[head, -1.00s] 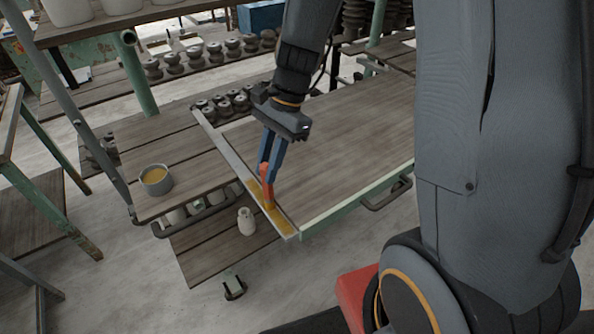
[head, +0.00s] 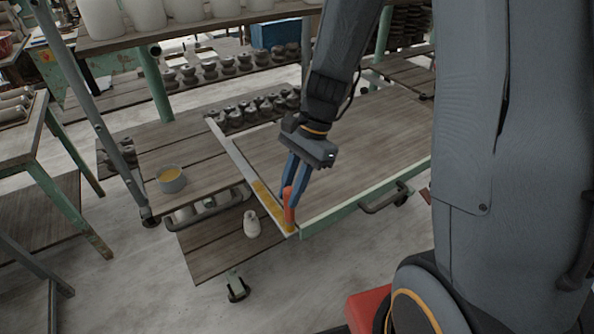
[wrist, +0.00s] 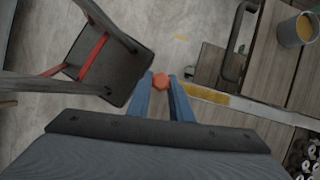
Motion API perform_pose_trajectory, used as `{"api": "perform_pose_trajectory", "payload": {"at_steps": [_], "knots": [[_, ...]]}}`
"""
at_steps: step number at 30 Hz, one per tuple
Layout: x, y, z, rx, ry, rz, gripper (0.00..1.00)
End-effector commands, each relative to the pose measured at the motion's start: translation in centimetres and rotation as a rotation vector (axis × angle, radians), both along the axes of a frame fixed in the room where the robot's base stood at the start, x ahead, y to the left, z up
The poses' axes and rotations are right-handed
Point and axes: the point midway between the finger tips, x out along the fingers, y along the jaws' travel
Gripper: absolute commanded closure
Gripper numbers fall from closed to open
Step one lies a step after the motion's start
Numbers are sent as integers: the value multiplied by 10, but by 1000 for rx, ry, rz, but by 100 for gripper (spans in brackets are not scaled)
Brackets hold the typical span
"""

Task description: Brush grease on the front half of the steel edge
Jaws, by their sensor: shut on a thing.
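My gripper (head: 291,196) is shut on a brush with an orange-red handle (head: 289,210), held roughly upright at the near end of the steel edge. The brush also shows between the fingers in the wrist view (wrist: 161,82); its bristles are hidden there. The steel edge (head: 232,152) is a pale strip along the left side of a wooden board. Yellow grease (head: 266,201) covers its near part; the far part is bare. A grey pot of yellow grease (head: 171,181) stands on the wooden shelf to the left. I cannot tell whether the bristles touch the steel.
The wide wooden board (head: 345,150) right of the edge is clear. Rows of dark insulator-like pieces (head: 262,108) stand behind. A white bottle-like piece (head: 251,223) stands below the edge. A dark chair-like thing with red bars (wrist: 100,60) shows in the wrist view.

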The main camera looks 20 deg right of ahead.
Motion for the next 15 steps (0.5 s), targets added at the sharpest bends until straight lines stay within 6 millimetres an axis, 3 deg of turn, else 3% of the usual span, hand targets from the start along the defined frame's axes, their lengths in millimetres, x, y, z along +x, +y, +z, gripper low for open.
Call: {"api": "perform_pose_trajectory", "payload": {"at_steps": [4, 6, 8, 15], "knots": [[-4, -4, 0, 0, 2, 1, 100], [-5, -3, 7, 0, 3, 2, 100], [-4, -4, 25, -1, -3, 3, 100], [-5, -4, 44, 0, 1, 0, 100]]}}
